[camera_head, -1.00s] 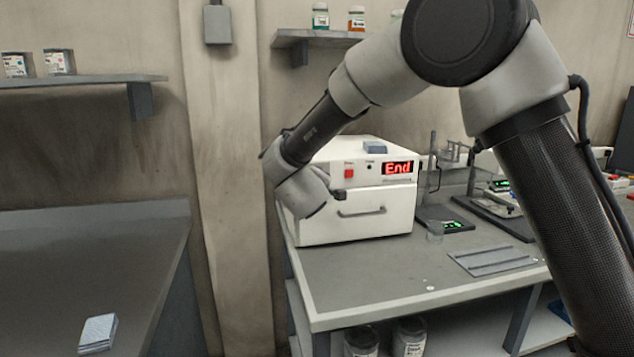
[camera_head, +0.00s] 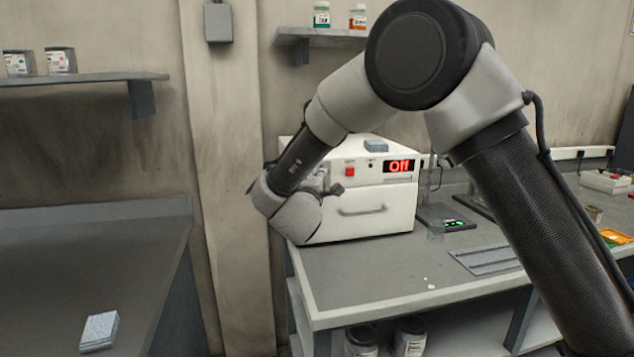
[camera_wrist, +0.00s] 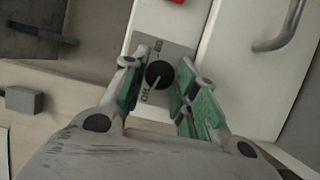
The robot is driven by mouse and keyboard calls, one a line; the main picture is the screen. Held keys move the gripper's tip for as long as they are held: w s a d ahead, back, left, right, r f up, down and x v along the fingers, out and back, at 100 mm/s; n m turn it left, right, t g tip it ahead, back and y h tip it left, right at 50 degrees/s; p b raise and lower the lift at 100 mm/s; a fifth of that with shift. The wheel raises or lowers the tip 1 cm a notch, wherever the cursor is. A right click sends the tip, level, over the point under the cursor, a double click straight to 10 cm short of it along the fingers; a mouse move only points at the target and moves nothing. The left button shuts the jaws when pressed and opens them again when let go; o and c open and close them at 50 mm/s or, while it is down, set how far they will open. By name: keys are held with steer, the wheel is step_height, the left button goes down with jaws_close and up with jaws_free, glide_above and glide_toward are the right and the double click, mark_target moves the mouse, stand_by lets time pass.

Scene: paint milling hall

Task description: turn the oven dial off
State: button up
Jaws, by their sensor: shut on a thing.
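The white oven (camera_head: 365,225) stands on the grey bench, and its red display (camera_head: 399,166) reads "Off". The oven dial (camera_wrist: 159,75) is a round black knob with a pale pointer line, on a grey plate with markings. My gripper (camera_wrist: 157,82) is shut on the dial, with one green-padded finger on each side of it. In the head view my gripper (camera_head: 330,186) is at the left of the oven front, mostly hidden by my wrist, and the dial cannot be made out there.
A red button (camera_head: 350,171) and the door handle (camera_head: 362,210) are on the oven front. A small grey block (camera_head: 376,145) lies on top.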

stand_by(0.3)
steer(key=o, duration=0.7)
steer(key=shift+o, duration=0.2)
steer(key=s+a, duration=0.1)
steer(key=s, duration=1.1)
steer(key=shift+a, duration=0.2)
steer(key=shift+f, duration=0.1)
